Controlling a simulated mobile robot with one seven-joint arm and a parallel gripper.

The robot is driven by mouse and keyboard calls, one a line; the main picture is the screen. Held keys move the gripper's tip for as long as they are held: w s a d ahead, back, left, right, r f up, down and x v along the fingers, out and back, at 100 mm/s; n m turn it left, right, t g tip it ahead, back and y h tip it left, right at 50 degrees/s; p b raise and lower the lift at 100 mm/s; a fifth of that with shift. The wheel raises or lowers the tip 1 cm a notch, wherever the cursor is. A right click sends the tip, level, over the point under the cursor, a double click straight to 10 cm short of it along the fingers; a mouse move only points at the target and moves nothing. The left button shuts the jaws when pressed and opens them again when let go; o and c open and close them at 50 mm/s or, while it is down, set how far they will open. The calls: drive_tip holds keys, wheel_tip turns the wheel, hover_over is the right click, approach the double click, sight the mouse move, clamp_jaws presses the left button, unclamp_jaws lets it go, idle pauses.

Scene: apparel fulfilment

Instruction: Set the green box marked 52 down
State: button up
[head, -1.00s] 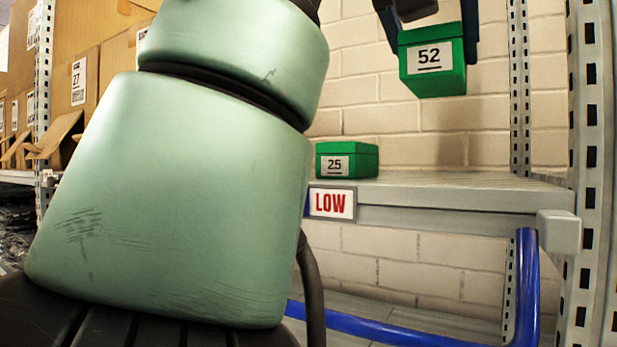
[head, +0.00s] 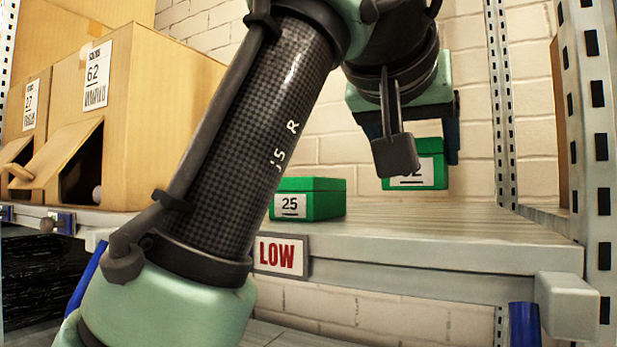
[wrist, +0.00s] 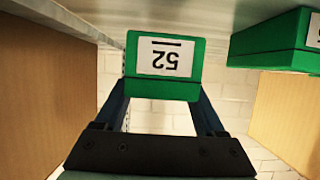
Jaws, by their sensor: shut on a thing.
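The green box marked 52 (head: 432,174) is in my gripper (head: 422,150) over the right part of the shelf. It looks upright and a little above the board, near the back wall. A grey part of my arm covers part of its label in the head view. In the wrist view the box (wrist: 165,88) sits between both fingers of my gripper (wrist: 163,96), its label upside down in the picture. The shelf (head: 460,232) carries a LOW sign (head: 278,255) on its front edge.
A second green box marked 25 (head: 322,200) stands on the shelf, left of box 52 with a gap. Cardboard boxes (head: 160,95) fill the neighbouring bay at left. A perforated upright (head: 588,130) bounds the right side. The shelf's right front is clear.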

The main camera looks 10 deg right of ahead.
sight(418, 179)
wheel_tip(418, 179, down, 3)
drive_tip(key=shift+s+a+r+p, duration=0.1)
drive_tip(key=shift+s+p, duration=0.05)
drive_tip(key=shift+p, duration=0.25)
drive_tip(key=shift+f, duration=0.25)
drive_tip(key=shift+f, duration=0.15)
drive_tip(key=o, duration=1.3)
drive_tip(key=shift+o, duration=0.2)
drive_tip(key=b+v, duration=0.5)
drive_tip(key=v, duration=0.7)
